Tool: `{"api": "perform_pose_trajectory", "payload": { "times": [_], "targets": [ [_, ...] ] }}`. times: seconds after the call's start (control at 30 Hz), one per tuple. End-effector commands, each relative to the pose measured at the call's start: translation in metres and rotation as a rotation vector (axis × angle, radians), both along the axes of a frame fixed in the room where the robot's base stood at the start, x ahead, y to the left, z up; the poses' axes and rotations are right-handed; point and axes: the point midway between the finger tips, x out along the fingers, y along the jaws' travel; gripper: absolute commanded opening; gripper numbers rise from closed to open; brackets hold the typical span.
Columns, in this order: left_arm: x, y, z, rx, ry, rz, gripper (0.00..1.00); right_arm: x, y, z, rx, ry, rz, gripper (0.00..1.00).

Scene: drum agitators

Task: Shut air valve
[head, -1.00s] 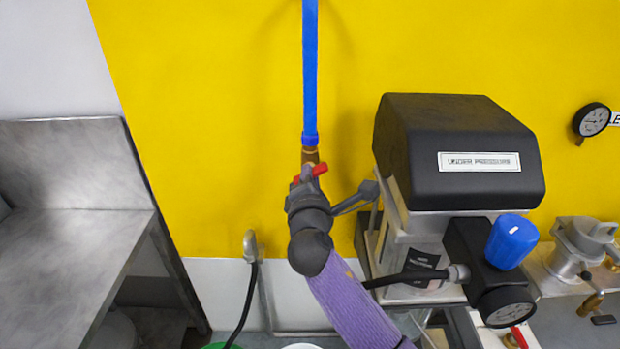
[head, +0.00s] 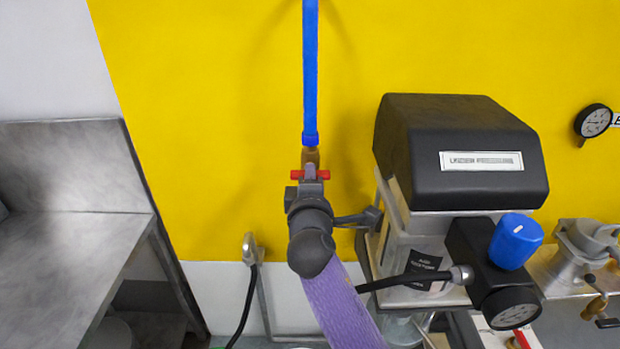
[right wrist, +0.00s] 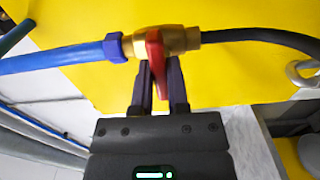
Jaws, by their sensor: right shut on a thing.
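The air valve is a brass fitting (head: 310,156) below a blue pipe (head: 310,75) on the yellow wall. Its red handle (head: 297,175) lies level across the line of the pipe. My right gripper (head: 310,177) is at the valve from below and hides its lower part. In the right wrist view the red handle (right wrist: 154,50) stands crosswise to the brass body (right wrist: 180,40), and the gripper's two dark fingers (right wrist: 159,72) are shut on it from either side. My left gripper is not in view.
A black-topped machine (head: 460,150) with a blue knob (head: 515,241) and a gauge stands close to the right of my arm. A metal table (head: 70,250) is at the left. A black hose (head: 246,305) hangs at the wall. The wall left of the valve is clear.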

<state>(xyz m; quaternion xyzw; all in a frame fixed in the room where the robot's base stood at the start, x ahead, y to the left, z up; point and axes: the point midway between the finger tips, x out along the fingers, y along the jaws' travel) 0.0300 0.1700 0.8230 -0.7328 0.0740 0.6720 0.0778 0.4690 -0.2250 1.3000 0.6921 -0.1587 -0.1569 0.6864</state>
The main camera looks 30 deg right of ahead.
Motion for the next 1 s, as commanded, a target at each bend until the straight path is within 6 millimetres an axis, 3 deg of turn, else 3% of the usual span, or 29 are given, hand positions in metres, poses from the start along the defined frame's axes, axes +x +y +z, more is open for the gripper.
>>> {"api": "perform_pose_trajectory", "payload": {
  "times": [0.4,0.43,0.57,0.87,1.0],
  "targets": [
    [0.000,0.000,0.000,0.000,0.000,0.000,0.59,0.000,0.000,-0.001,0.009,-0.001,0.000,0.00],
    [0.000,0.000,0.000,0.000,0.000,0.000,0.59,0.000,0.000,-0.001,0.009,-0.001,0.000,0.26],
    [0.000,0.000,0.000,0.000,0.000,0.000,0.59,0.000,0.000,-0.001,0.007,-0.001,0.000,0.53],
    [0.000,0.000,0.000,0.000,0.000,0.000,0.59,-0.001,0.001,-0.001,0.006,-0.002,0.000,0.54],
    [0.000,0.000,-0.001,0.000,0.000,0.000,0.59,-0.020,0.010,-0.002,0.009,-0.001,0.002,0.54]
  ]
}}
